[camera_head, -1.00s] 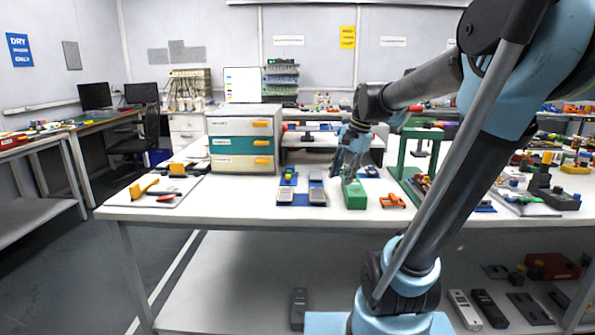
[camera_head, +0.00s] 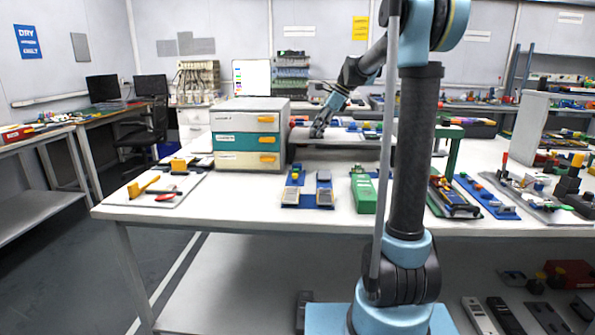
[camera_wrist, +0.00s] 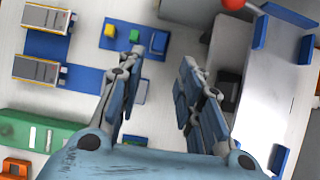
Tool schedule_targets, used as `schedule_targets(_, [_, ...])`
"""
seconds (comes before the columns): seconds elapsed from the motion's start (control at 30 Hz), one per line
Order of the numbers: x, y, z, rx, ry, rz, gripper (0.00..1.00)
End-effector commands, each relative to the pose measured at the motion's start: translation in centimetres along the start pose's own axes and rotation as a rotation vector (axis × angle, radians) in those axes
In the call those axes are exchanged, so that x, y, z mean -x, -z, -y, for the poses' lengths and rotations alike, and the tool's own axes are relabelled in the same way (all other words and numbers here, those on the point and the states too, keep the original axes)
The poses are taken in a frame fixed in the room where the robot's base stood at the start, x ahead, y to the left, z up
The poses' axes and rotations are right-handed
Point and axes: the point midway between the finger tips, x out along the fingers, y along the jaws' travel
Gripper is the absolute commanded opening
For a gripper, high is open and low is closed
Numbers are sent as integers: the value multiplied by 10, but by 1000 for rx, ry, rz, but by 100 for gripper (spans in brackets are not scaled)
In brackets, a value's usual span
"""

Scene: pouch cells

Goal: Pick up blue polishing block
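My gripper (camera_wrist: 160,72) is open over the white table, its two fingers apart with bare table between them. In the head view my gripper (camera_head: 318,130) hangs by the grey raised platform (camera_head: 340,154). A small blue block (camera_wrist: 141,91) shows beside the left finger in the wrist view, partly covered by it. Another blue block (camera_wrist: 158,42) sits with a yellow and a green block on a blue mat (camera_wrist: 119,43). Larger blue blocks (camera_wrist: 258,32) stand at the platform's corners. I cannot tell which is the polishing block. Nothing is held.
Two grey devices (camera_head: 293,197) lie on blue bases in front of the platform. A green box (camera_head: 363,194) is right of them. A drawer cabinet (camera_head: 250,140) stands left of the platform. A red ball (camera_wrist: 233,3) is at the wrist view's top edge.

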Motion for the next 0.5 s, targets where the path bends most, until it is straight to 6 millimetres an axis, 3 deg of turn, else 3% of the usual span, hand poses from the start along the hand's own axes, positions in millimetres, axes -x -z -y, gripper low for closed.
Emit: schedule_targets(0.5, [-83, 11, 3, -11, 8, -1, 33])
